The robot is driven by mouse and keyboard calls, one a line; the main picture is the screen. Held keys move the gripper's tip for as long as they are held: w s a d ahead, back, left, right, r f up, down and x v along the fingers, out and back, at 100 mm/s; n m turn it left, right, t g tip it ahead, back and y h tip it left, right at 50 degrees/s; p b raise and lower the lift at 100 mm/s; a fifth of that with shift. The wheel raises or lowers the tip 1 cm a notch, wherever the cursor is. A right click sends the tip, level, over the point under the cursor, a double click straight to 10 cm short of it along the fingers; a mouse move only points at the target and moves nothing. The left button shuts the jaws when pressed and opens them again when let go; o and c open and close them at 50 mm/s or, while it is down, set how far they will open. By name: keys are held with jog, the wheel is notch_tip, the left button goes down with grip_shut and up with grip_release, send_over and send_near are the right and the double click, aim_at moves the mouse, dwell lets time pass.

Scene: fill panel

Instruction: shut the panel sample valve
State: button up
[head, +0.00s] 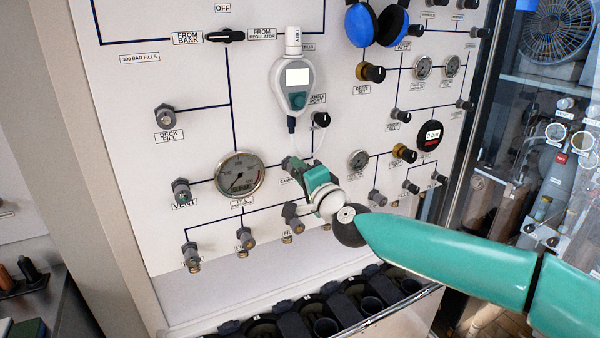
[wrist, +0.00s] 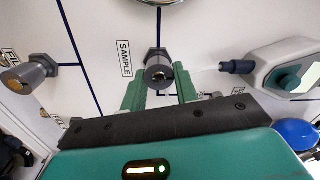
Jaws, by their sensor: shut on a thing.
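The sample valve is a grey hex-based knob (wrist: 158,66) on the white panel, beside a label reading SAMPLE (wrist: 124,58). In the wrist view, the two green fingers of my gripper (wrist: 160,84) stand on either side of the knob and are shut on it. The knob's round end faces the camera. In the head view, my gripper (head: 301,170) reaches the panel right of the large gauge. There the valve is mostly hidden behind my fingers, with only a grey part (head: 289,162) showing.
A handheld analyser (head: 295,85) hangs just above my gripper, with a thin tube looping down. Several fill valves (head: 244,238) line the panel below, above a dark rack (head: 330,310).

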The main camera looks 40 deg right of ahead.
dwell(0.3)
jog(key=o, duration=1)
jog(key=shift+s, duration=0.15)
jog(key=v, duration=1.3)
jog(key=shift+s+a, duration=0.15)
jog(key=shift+s, duration=0.1)
